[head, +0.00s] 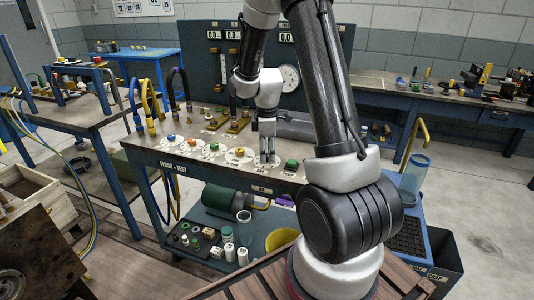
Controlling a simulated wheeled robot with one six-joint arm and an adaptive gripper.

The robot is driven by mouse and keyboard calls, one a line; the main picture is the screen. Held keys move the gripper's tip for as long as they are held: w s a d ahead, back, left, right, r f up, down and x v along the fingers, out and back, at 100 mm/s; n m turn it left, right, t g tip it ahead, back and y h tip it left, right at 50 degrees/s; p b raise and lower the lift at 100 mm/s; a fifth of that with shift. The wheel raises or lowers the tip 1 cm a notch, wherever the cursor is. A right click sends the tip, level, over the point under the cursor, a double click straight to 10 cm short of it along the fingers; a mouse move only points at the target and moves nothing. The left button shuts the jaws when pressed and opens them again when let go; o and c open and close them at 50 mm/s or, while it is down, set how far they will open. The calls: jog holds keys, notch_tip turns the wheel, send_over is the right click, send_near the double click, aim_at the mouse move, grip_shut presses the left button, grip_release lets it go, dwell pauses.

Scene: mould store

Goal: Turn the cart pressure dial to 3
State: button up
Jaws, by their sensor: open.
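The bench (180,165) carries a row of round white dial plates with coloured knobs along its front edge. My gripper (267,157) points down, open, over the dial plate (275,163) between the yellow and green knobs. Its fingers hide that dial's knob, and I cannot tell whether they touch it. The dial labels and numbers are too small to read, so I cannot tell which one is the cart pressure dial or its setting.
A dark back panel (205,62) with number displays and a round gauge (290,78) stands behind the bench. Yellow and dark hoses (150,95) rise at its left end. Below is a blue cart (190,262) with a green cylinder (226,199) and bottles.

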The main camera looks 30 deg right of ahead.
jog(key=shift+f, duration=0.2)
jog(key=c, duration=1.1)
jog(key=shift+o, duration=0.2)
